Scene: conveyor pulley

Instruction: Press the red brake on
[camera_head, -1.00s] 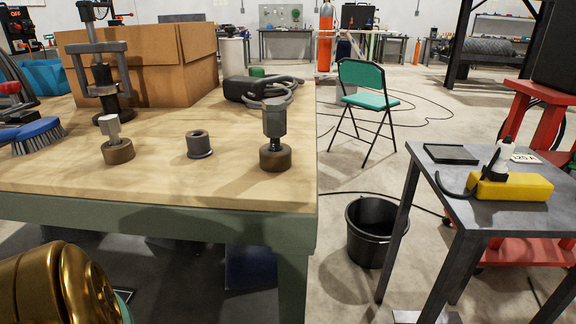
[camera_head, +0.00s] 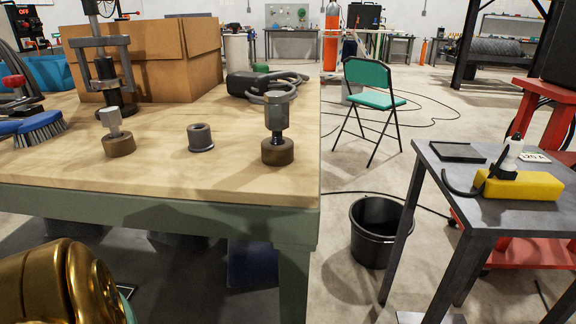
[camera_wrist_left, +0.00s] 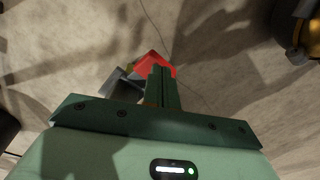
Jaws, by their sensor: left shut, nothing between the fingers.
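In the left wrist view, my left gripper (camera_wrist_left: 162,70) is shut and empty, its fingers pointing away from the camera. A red flat part (camera_wrist_left: 144,65), which looks like the red brake, shows just beyond and around the fingertips. A grey part (camera_wrist_left: 120,84) sits beside it, partly behind the gripper body. The fingers overlap the red part in the picture; I cannot tell whether they touch it. The head view does not show this red part or the left gripper's fingers. My right gripper is in neither view.
A wooden-topped bench (camera_head: 230,185) fills the left of the head view, with a cardboard box (camera_head: 150,62) and metal parts on it. A black bucket (camera_head: 380,232) stands on the floor beside a small grey table (camera_head: 450,215). A green chair (camera_head: 370,85) stands behind.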

